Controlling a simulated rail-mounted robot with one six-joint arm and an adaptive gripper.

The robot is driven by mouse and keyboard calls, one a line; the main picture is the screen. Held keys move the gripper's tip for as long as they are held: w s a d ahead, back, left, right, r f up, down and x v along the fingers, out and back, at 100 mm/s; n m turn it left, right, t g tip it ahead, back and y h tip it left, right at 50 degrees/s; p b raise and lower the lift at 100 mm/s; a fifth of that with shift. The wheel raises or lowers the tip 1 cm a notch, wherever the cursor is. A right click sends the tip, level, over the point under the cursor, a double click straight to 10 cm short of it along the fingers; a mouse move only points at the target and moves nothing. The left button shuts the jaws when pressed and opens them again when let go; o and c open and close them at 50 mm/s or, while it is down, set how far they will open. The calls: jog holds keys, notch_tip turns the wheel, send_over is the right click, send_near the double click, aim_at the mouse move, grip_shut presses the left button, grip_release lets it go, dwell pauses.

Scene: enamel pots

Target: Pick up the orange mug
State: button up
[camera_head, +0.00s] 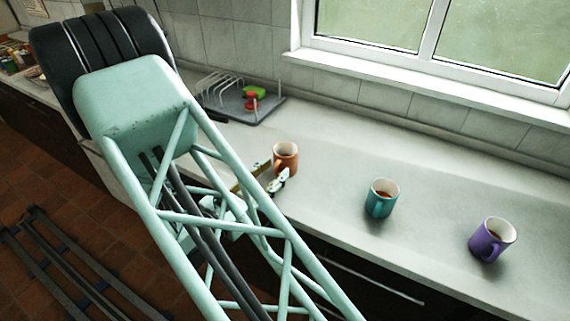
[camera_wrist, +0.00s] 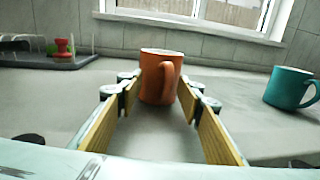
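The orange mug (camera_head: 286,157) stands upright on the pale counter (camera_head: 330,180), left of the other mugs in the head view. In the wrist view the orange mug (camera_wrist: 155,78) is centred, between the far ends of my fingers, with its handle toward me and slightly right. My gripper (camera_wrist: 157,92) is open, with one wood-coloured finger pad on each side of the mug. Whether the pads touch it I cannot tell. In the head view my gripper (camera_head: 264,181) is at the near side of the mug, partly hidden by my arm.
A teal mug (camera_head: 382,198) and a purple mug (camera_head: 492,240) stand to the right on the counter. A grey dish rack (camera_head: 240,103) with green and red items is behind to the left. The window wall bounds the back. Counter between the mugs is clear.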

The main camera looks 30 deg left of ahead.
jog(key=shift+w, duration=0.1)
jog(key=shift+c, duration=0.7)
grip_shut()
